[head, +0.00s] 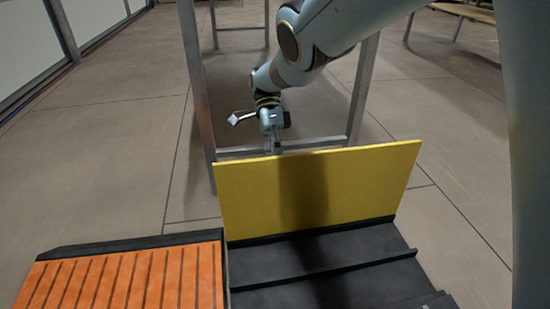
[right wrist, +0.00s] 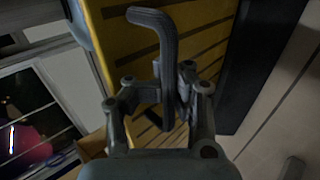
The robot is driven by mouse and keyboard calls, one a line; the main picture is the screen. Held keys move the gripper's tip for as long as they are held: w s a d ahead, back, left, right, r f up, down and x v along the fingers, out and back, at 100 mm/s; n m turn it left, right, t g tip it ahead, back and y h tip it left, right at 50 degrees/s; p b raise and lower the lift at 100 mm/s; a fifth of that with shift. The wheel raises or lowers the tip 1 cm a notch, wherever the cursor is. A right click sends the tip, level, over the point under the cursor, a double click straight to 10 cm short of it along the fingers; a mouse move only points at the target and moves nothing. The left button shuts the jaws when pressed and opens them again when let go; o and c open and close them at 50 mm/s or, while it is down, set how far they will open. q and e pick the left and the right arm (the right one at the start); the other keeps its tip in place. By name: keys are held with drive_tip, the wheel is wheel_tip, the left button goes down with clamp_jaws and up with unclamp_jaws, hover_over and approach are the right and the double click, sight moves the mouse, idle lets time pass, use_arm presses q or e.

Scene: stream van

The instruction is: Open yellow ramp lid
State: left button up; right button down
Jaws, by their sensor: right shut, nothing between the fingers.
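The yellow ramp lid (head: 365,185) stands nearly upright, hinged along its lower edge above a black stepped ramp body (head: 310,255). Its plain yellow face is toward my head camera. My right gripper (head: 274,148) is shut and empty at the lid's top edge, on the far side; its tips are partly hidden by the lid. In the right wrist view the closed fingers (right wrist: 165,60) are in front of the lid's yellow face with dark stripes (right wrist: 207,28); I cannot tell whether they touch it. My left gripper is not in view.
An orange slatted ramp panel (head: 125,278) lies at the left of the black body, lying flat. A grey metal frame (head: 200,95) stands behind the lid, its legs on both sides of my right arm. Tiled floor (head: 110,160) is clear at the left.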

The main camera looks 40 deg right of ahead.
drive_tip(key=shift+w+d+r, duration=0.25)
drive_tip(key=shift+w+r, duration=0.05)
drive_tip(key=shift+r, duration=0.25)
drive_tip(key=c, duration=1.4)
unclamp_jaws()
drive_tip(key=shift+s, duration=0.1)
drive_tip(key=shift+o, duration=0.2)
drive_tip(key=shift+f, duration=0.1)
drive_tip(key=shift+s+a, duration=0.1)
drive_tip(key=shift+a, duration=0.05)
